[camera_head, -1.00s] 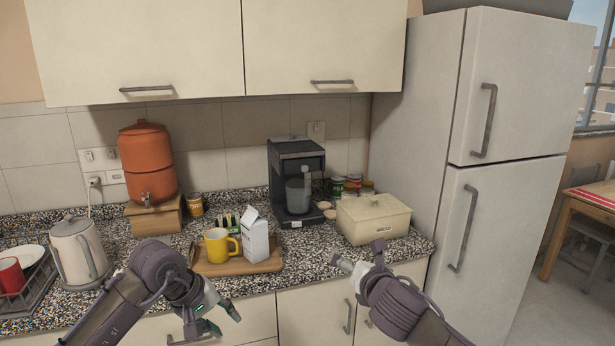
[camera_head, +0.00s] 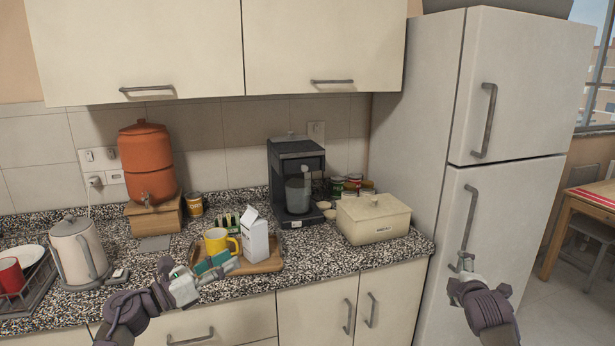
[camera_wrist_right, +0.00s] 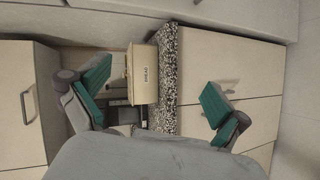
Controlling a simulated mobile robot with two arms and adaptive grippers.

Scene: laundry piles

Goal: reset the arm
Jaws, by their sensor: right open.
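My left gripper (camera_head: 212,272) is in front of the counter, near the front of the wooden tray (camera_head: 266,266). Its green finger pads show, but whether anything is between them is hard to see. My right gripper (camera_head: 467,264) is to the right of the counter, in front of the fridge. In the right wrist view the right gripper (camera_wrist_right: 154,107) is open, with its two green fingers wide apart and nothing between them.
The tray holds a yellow mug (camera_head: 217,243) and a white carton (camera_head: 255,238). A bread box (camera_head: 373,222), a coffee machine (camera_head: 297,180), an orange dispenser (camera_head: 147,160) and a kettle (camera_head: 78,252) stand on the counter. The fridge (camera_head: 520,90) stands at the right.

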